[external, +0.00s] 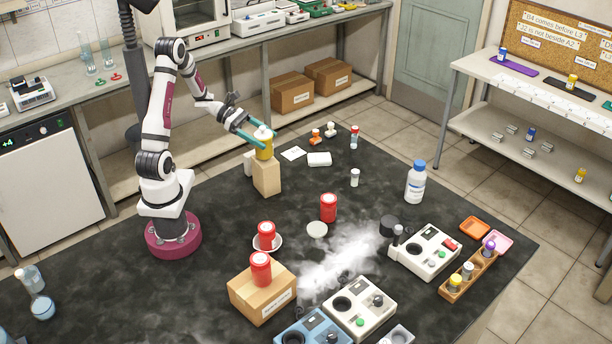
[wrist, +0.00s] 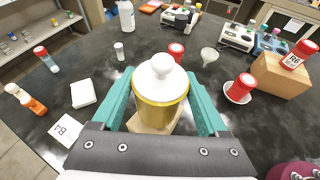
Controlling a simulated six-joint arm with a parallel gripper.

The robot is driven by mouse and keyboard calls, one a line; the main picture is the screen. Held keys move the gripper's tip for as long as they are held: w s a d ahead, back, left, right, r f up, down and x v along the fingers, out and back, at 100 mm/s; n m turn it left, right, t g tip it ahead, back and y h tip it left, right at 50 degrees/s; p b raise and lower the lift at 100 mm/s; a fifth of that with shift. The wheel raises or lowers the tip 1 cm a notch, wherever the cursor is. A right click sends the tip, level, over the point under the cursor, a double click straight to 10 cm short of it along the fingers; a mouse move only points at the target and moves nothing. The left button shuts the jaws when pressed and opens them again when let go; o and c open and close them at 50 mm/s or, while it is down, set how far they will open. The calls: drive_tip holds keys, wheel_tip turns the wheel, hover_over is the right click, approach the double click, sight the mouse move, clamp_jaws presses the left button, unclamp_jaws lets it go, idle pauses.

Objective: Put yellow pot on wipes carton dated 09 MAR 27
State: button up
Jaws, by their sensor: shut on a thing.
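The yellow pot (external: 265,150) has a white lid with a knob; it fills the middle of the wrist view (wrist: 160,108). My gripper (external: 259,139) has its teal fingers shut on the pot, one on each side. The pot is upright over a tall tan block (external: 267,178), whose top shows below it in the wrist view (wrist: 137,124). I cannot tell whether pot and block touch. A cardboard carton (external: 251,299) with a white label stands at the front, a red pot (external: 261,269) on top. No date is readable on any carton.
Another red pot (external: 266,236) sits on a white dish, and one (external: 328,208) stands mid-bench. A white vapour patch (external: 340,265) lies near the instruments (external: 425,251). A white bottle (external: 416,184) stands right. Two cardboard cartons (external: 292,93) (external: 328,75) sit under the back bench.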

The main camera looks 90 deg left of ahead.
drive_tip(key=shift+f, duration=0.65)
drive_tip(key=shift+f, duration=0.1)
drive_tip(key=o, duration=1.5)
drive_tip(key=v, duration=1.2)
